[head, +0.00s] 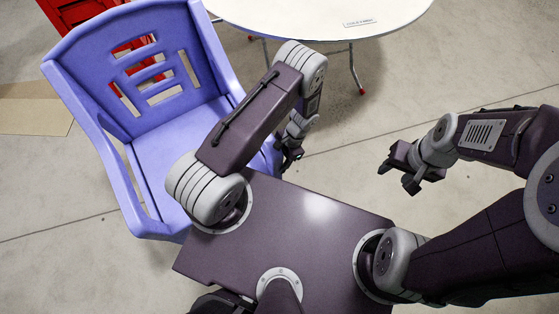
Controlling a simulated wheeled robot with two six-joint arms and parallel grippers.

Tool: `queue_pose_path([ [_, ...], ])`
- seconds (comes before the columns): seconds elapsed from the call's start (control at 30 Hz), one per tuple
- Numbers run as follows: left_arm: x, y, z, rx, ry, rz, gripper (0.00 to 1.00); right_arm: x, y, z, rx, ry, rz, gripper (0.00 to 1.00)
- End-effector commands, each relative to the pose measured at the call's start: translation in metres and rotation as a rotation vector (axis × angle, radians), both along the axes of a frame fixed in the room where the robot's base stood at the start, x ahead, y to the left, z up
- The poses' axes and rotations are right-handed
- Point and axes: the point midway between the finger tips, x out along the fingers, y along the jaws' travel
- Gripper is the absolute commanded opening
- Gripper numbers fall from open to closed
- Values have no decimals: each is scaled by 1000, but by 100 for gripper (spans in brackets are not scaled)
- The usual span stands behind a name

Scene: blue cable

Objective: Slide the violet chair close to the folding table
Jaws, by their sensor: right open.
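The violet chair (180,135) stands at the left, with its slotted backrest toward the upper left and its seat partly hidden behind my left arm. The round white folding table (300,18) is at the top, to the right of the chair; its far part is cut off by the frame. My right gripper (393,179) is open and empty over bare floor at the right.
A red object (78,14) stands behind the chair at the upper left. A flat tan sheet (35,108) lies on the floor at the left. The table's thin legs (356,70) end in red feet. The concrete floor at the right and centre is clear.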

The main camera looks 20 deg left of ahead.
Motion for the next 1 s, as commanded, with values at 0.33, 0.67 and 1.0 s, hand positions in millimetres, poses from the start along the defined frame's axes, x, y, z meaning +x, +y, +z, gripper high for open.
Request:
queue_pose_path([
  [0.33, 0, 0, 0, 0, 0, 0, 73, 0, 0, 0, 0, 0, 0, 47],
  [0.67, 15, -10, 42, -1, -4, -1, 73, 0, 0, 11, 0, 0, 0, 47],
  [1.0, 29, -19, 83, 0, 0, -1, 73, 0, 0, 18, 0, 0, 0, 47],
])
